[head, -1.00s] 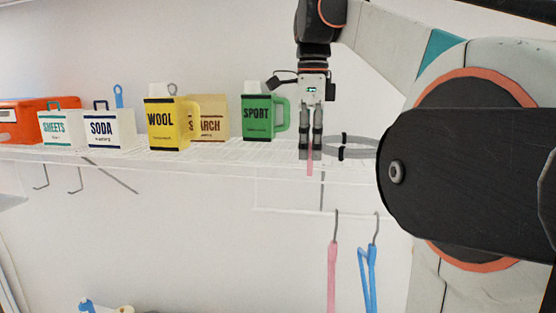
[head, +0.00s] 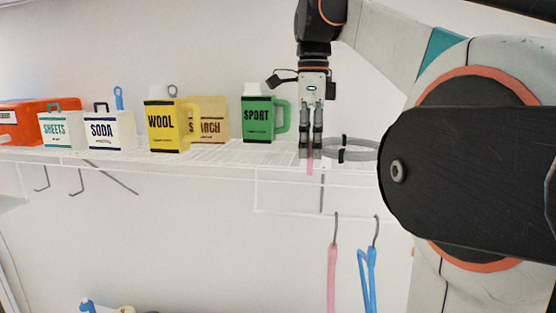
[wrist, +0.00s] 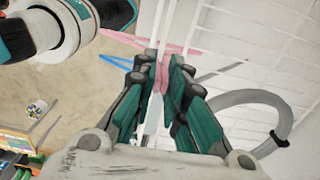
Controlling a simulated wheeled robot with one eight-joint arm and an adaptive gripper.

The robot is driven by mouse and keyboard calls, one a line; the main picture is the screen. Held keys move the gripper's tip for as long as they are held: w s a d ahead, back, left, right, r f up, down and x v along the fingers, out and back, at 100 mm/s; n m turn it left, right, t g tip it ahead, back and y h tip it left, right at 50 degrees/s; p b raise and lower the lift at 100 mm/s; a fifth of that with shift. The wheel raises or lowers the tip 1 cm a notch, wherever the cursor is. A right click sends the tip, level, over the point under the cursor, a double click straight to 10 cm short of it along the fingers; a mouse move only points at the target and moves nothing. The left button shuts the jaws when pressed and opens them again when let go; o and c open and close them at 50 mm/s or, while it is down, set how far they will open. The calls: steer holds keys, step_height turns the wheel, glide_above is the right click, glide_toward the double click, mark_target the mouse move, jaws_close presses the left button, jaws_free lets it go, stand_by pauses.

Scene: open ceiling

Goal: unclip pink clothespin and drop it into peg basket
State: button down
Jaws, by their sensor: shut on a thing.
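The pink clothespin (head: 310,161) is upright between the fingertips of my gripper (head: 311,150), at the front edge of the white wire shelf (head: 235,150). My gripper points down and is shut on it. In the wrist view the pink clothespin (wrist: 158,78) shows between the two dark green fingers of my gripper (wrist: 160,68). I cannot tell whether the clothespin still grips the shelf wire. I do not see a peg basket that I can identify.
A grey hose (head: 350,150) lies on the shelf just right of my gripper. A green SPORT jug (head: 257,118) stands to the left, then a yellow WOOL jug (head: 165,125). Pink (head: 332,275) and blue (head: 371,275) hangers hang below.

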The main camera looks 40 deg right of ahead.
steer(key=shift+s+a+r+p, duration=0.15)
steer(key=shift+r+p, duration=0.9)
steer(key=shift+r, duration=0.25)
steer(key=shift+r, duration=0.1)
steer(key=shift+r+p, duration=2.5)
steer(key=shift+r, duration=0.4)
